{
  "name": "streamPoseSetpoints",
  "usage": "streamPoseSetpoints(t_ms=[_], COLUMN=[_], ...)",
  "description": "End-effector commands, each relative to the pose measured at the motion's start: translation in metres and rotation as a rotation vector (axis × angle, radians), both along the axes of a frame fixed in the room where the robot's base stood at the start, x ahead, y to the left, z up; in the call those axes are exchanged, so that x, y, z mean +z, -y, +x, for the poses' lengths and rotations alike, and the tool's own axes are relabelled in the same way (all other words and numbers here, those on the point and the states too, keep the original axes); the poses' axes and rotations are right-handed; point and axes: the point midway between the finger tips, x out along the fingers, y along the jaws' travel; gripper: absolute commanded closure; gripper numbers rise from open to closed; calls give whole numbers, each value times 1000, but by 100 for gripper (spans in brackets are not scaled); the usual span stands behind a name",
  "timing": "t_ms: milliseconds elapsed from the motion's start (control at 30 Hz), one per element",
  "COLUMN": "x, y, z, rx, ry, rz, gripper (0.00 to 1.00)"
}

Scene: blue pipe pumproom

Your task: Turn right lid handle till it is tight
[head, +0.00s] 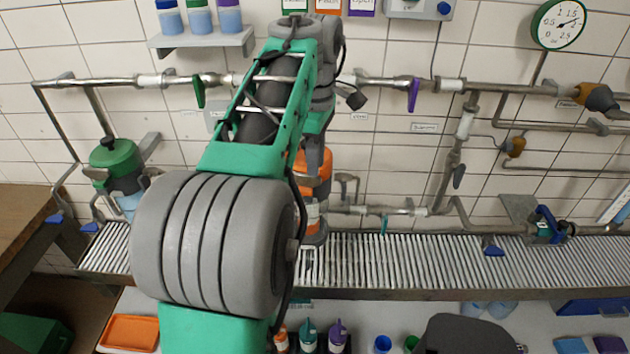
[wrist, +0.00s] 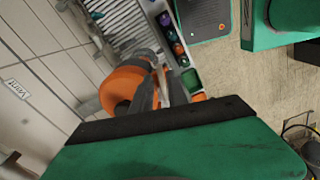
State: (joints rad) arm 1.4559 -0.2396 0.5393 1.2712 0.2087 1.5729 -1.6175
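An orange canister with an orange lid (head: 312,180) stands at the back wall in the middle of the head view, partly hidden by my arm. Its orange lid shows in the wrist view (wrist: 121,88); the lid's handle is hidden or cannot be made out behind my fingers. A green-lidded canister (head: 115,160) with a black knob stands at the left. My gripper (wrist: 152,72) is right at the orange lid, its grey fingers overlapping the lid in the picture. I cannot tell whether they touch or grip the handle.
A slatted metal shelf (head: 420,262) runs along the wall below the pipes (head: 440,86). Purple (head: 413,95) and green (head: 199,91) valve handles hang from the upper pipe. Several bottles (head: 308,337) stand below the shelf. A wooden table (head: 22,215) is at the left.

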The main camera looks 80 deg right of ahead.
Motion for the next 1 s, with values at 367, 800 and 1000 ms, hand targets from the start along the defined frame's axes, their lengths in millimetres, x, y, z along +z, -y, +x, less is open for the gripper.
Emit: streamPoseSetpoints(t_ms=[367, 800, 1000], x=[-49, -49, -49], y=[0, 0, 0], z=[1, 1, 1], rx=[0, 0, 0], ry=[0, 0, 0], rz=[-4, -3, -3], gripper=[81, 100, 100])
